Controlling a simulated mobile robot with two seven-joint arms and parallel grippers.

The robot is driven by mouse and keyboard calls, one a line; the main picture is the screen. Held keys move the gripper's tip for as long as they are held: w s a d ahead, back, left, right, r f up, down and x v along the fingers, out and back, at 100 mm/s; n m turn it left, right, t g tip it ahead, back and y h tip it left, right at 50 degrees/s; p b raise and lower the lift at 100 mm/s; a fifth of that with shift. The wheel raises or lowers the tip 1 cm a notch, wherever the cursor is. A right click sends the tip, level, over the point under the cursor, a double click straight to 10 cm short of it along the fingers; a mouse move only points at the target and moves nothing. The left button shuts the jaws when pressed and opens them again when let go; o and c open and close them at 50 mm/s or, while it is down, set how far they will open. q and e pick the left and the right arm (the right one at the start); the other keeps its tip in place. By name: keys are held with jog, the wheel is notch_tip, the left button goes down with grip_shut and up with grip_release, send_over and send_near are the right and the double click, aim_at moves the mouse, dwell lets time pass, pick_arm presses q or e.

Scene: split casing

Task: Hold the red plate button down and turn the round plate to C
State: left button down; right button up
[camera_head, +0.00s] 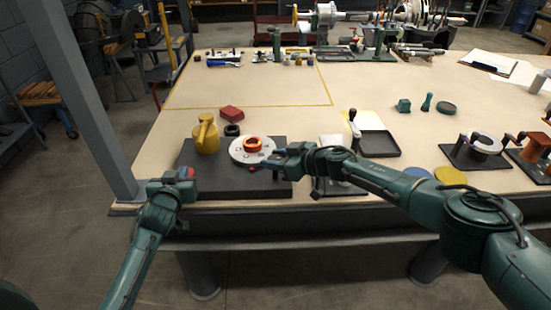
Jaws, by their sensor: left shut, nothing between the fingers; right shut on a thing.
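The round plate (239,154) is a pale grey disc with an orange-red ring (253,144) at its middle. It lies on a dark base (222,186) near the table's front edge. My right gripper (272,163) is shut at the plate's right edge, on a part its fingers mostly hide. My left gripper (186,176) is shut and empty at the base's front left corner, apart from the plate. A red patch shows at its tip; I cannot tell whether it is the red button. The letter marks are too small to read.
A yellow handled part (206,135) stands on the base, left of the plate. A red block (231,113) and a small black ring (232,130) lie behind. A black tray (378,144) is to the right, beyond my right arm. The table's back left is mostly clear.

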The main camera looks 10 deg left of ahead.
jog(key=c, duration=0.3)
jog(key=shift+w+a+r+n+g, duration=0.2)
jog(key=shift+w+r+n+g, duration=0.1)
jog(key=shift+w+r+n, duration=0.3)
jog(key=shift+c, duration=0.3)
jog(key=shift+s+d+f+g+y, duration=0.1)
jog(key=shift+s+f+g+y, duration=0.2)
jog(key=shift+s+f+g, duration=0.1)
jog(key=shift+s+d+f, duration=0.1)
jog(key=shift+d+f, duration=0.1)
jog(key=shift+f, duration=0.15)
jog(key=o, duration=0.7)
jog(key=shift+d, duration=0.15)
jog(key=o, duration=0.3)
jog(key=shift+s, duration=0.1)
jog(key=shift+a, duration=0.2)
jog(key=shift+r, duration=0.2)
